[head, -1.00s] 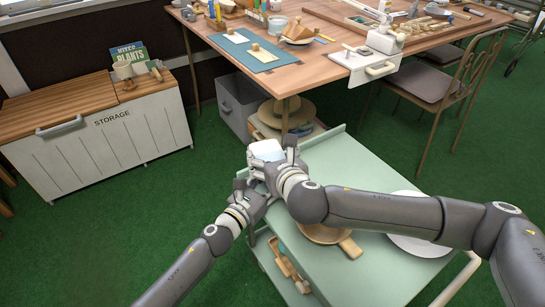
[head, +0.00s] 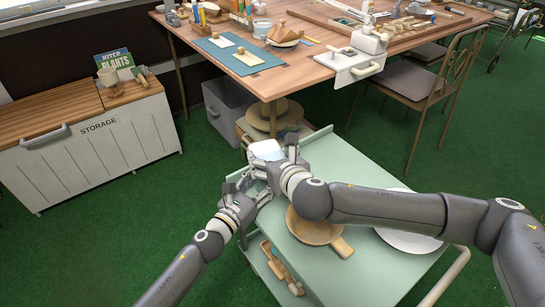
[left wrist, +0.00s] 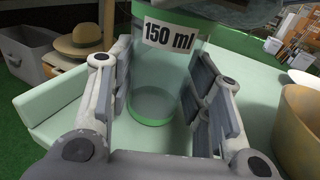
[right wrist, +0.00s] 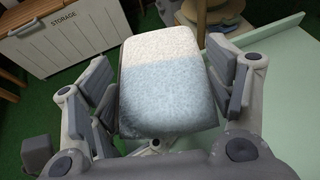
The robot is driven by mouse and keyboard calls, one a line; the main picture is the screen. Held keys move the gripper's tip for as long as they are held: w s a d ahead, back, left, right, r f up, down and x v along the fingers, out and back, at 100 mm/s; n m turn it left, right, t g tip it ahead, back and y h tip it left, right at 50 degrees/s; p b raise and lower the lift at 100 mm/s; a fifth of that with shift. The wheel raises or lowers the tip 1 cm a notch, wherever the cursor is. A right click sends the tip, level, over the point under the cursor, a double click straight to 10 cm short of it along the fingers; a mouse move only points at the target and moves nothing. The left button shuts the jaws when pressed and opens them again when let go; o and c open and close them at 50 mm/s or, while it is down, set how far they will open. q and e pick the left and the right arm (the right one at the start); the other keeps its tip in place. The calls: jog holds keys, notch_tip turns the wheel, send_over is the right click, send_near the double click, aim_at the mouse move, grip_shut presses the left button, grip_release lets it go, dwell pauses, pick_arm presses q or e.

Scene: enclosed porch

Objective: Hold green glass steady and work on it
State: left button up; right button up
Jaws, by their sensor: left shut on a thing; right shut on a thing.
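The green glass (left wrist: 165,80) is clear with a green rim at its lower end and a "150 ml" label. My left gripper (left wrist: 160,105) is shut on it, with its fingers on both sides. In the head view my left gripper (head: 250,188) is low and left of the right one, and the glass is hidden there by the hands. My right gripper (head: 275,165) is shut on a white and light-blue sponge-like block (right wrist: 170,80), which also shows in the head view (head: 265,150). Whether the block touches the glass, I cannot tell.
Below the hands is a pale green cart (head: 352,158) with a wooden bowl (head: 312,231) and a white plate (head: 408,241). A wooden worktable (head: 300,62) with tools stands behind. A storage chest (head: 85,140) is at left, a chair (head: 408,80) at right. Green floor lies open at left.

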jog(key=shift+s+a, duration=0.3)
jog(key=shift+a, duration=0.5)
jog(key=shift+s+a, duration=0.3)
jog(key=shift+a, duration=0.45)
jog(key=shift+w+d, duration=0.25)
jog(key=shift+d, duration=0.4)
jog(key=shift+w+d, duration=0.2)
jog(key=shift+d, duration=0.45)
jog(key=shift+w+d, duration=0.25)
jog(key=shift+d, duration=0.4)
jog(key=shift+s+a+f, duration=0.1)
jog(key=shift+s+a, duration=0.15)
jog(key=shift+a, duration=0.4)
jog(key=shift+s+a, duration=0.2)
jog(key=shift+a, duration=0.45)
jog(key=shift+s+a+f, duration=0.1)
jog(key=shift+s+a, duration=0.15)
jog(key=shift+a, duration=0.4)
jog(key=shift+w+d+r, duration=0.1)
jog(key=shift+w+d, duration=0.1)
jog(key=shift+d, duration=0.3)
jog(key=shift+w+d+r, duration=0.1)
jog(key=shift+w+d, duration=0.05)
jog(key=shift+d, duration=0.35)
jog(key=shift+r, duration=4.05)
